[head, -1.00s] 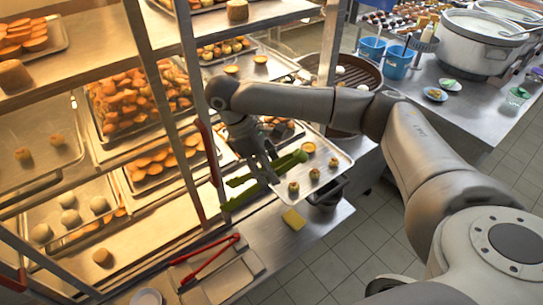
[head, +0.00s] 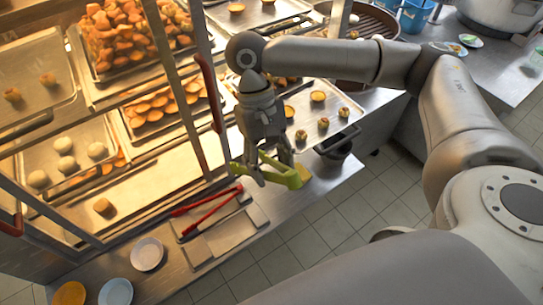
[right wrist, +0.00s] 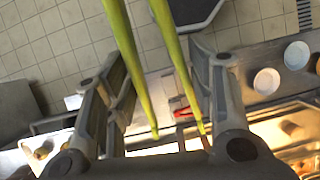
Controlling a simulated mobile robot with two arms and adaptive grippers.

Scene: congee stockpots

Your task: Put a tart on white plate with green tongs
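My right gripper (head: 266,172) is shut on the green tongs (head: 290,176) and holds them above the counter. The tongs also show in the right wrist view (right wrist: 178,62), with their tips apart and no tart seen between them. Tarts (head: 318,96) sit on a metal tray (head: 318,141) behind and to the right of the gripper, beside several small round pastries (head: 323,122). A white plate (head: 147,254) lies empty on the counter at lower left. A second pale, bluish-white plate (head: 115,292) lies near it. My left gripper is not in view.
Red tongs (head: 207,211) lie on a tray (head: 229,236) between my gripper and the plates. An orange plate (head: 68,294) is at the lower left corner. Shelf posts (head: 211,82) and shelves of pastries stand at left. A dark container (head: 334,147) stands by the tart tray.

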